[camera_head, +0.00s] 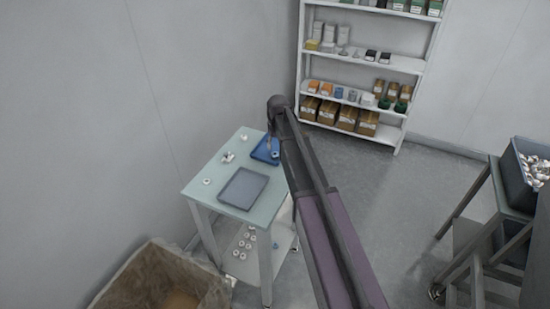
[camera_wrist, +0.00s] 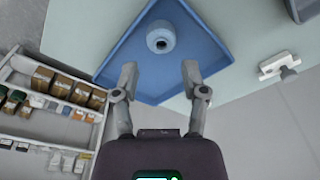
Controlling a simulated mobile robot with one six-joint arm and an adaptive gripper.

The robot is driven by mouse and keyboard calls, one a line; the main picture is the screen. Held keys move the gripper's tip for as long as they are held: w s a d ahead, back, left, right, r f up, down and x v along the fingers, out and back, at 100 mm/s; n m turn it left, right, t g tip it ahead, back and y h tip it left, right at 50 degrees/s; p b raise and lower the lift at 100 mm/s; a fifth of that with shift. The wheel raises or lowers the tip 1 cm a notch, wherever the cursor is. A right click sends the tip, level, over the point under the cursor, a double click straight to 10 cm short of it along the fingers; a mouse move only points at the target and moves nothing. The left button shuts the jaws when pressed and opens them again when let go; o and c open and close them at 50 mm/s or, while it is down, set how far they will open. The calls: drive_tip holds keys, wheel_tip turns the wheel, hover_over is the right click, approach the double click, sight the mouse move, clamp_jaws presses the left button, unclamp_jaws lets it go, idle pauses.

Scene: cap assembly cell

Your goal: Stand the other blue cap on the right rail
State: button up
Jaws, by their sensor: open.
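A blue-grey round cap (camera_wrist: 160,38) with a dark centre hole sits in the blue tray (camera_wrist: 118,55), in the wrist view. My gripper (camera_wrist: 159,70) is open and empty, its two fingertips apart over the tray on the near side of the cap. In the head view the blue tray (camera_head: 260,157) is at the table's far right end, and my arm hides part of it. A small white rail-like fixture (camera_wrist: 268,73) with a grey piece at it stands right of the tray in the wrist view. I cannot tell which rail it is.
The table (camera_head: 215,198) also bears an empty grey tray (camera_head: 244,188) and small white pieces (camera_head: 207,181). Several white rings and a blue piece (camera_head: 275,245) lie on its lower shelf. A stocked shelving unit (camera_head: 345,100) stands behind. An open box (camera_head: 160,280) stands at lower left.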

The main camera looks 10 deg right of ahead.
sight(275, 153)
drive_tip(key=shift+f, duration=0.1)
drive_tip(key=shift+w+a+f+b, duration=0.1)
drive_tip(key=shift+w+f+b, duration=0.05)
drive_tip(key=shift+f+b, duration=2.45)
drive_tip(key=shift+r, duration=0.15)
drive_tip(key=c, duration=0.3)
